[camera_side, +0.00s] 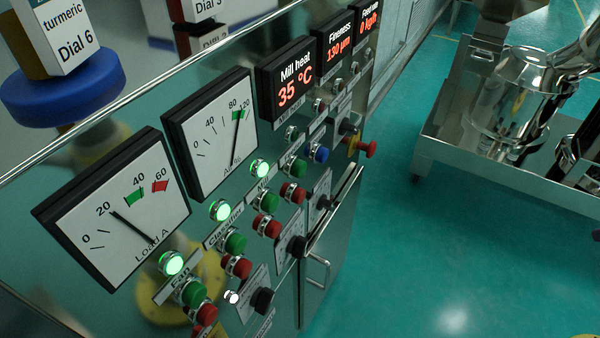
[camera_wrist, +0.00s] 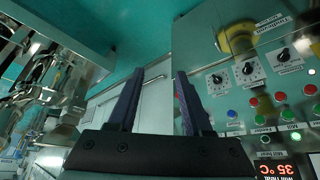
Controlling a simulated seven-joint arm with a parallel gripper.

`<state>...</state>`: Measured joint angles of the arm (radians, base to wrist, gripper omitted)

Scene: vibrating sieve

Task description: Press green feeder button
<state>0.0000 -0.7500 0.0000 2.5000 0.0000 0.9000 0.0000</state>
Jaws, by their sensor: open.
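The green feeder button (camera_side: 297,167) is on the steel control panel (camera_side: 282,240), in the column right of the one labelled Mill. In the wrist view the panel appears upside down, with this green button (camera_wrist: 260,119) right of my gripper. My gripper (camera_wrist: 160,72) is open and empty, with its fingers apart and clear of the buttons. It is not in the side view.
Lit lamps mark the Fan, Classifier and Mill columns. A blue button (camera_side: 321,155) sits right of the feeder button. A red knob (camera_side: 367,148) projects from the panel's right edge. Black rotary knobs (camera_side: 297,246) run below the buttons. Steel machinery (camera_side: 520,95) stands beyond the open floor.

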